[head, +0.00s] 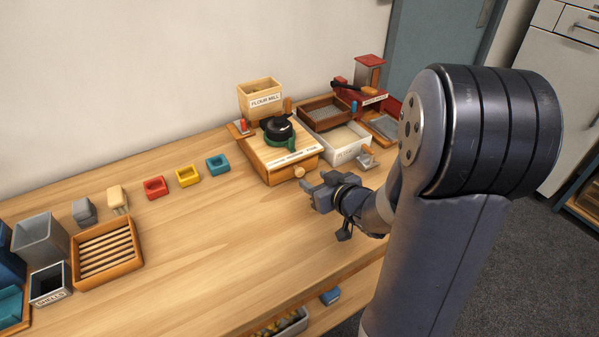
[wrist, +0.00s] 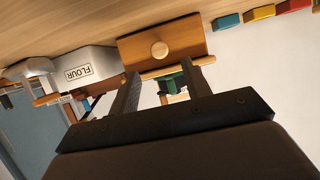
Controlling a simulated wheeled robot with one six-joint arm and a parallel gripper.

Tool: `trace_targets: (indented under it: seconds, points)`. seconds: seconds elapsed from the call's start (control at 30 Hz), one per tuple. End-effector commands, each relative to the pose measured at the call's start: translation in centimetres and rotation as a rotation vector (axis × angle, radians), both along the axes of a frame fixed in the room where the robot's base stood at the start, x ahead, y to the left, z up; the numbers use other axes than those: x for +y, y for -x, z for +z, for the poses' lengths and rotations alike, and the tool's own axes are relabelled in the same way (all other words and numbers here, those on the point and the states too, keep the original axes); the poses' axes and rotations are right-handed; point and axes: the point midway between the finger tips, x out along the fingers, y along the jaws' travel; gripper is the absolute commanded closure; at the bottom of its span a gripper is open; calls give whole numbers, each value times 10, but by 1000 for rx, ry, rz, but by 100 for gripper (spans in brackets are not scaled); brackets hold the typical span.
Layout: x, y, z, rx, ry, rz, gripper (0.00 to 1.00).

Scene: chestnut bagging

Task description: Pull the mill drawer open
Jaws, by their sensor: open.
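The wooden mill (head: 262,152) stands toward the back of the bench, with a black-and-green crank part (head: 280,131) on top. Its front carries a round wooden drawer knob (head: 299,172). The drawer front (wrist: 185,40) shows in the wrist view, with the knob (wrist: 160,49) near its middle. The drawer looks flush with the body. My gripper (head: 318,191) is open and empty, in front of the mill and to the right of the knob. In the wrist view, which is upside down, the fingertips (wrist: 162,72) lie either side of the knob's line, apart from it.
Red, yellow and blue small trays (head: 188,176) stand to the left, with a slatted wooden tray (head: 107,275) farther left. The bench front is clear.

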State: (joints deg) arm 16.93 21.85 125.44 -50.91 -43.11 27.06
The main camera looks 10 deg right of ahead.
Motion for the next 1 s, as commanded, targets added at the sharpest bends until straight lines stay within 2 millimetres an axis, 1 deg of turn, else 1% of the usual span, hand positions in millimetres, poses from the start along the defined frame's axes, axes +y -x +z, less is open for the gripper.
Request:
trace_targets:
  seconds: [0.03,0.2,0.4,0.57,0.8,0.87,1.0]
  points:
    - [4,-9,-6,2,1,4,54]
    - [13,-36,-17,2,1,2,54]
    - [19,-56,-25,2,1,0,54]
    - [21,-62,-28,1,2,-1,54]
    - [21,-63,-27,1,2,-1,54]
    - [21,-62,-27,1,2,-1,58]
    - [21,-62,-27,1,2,-1,70]
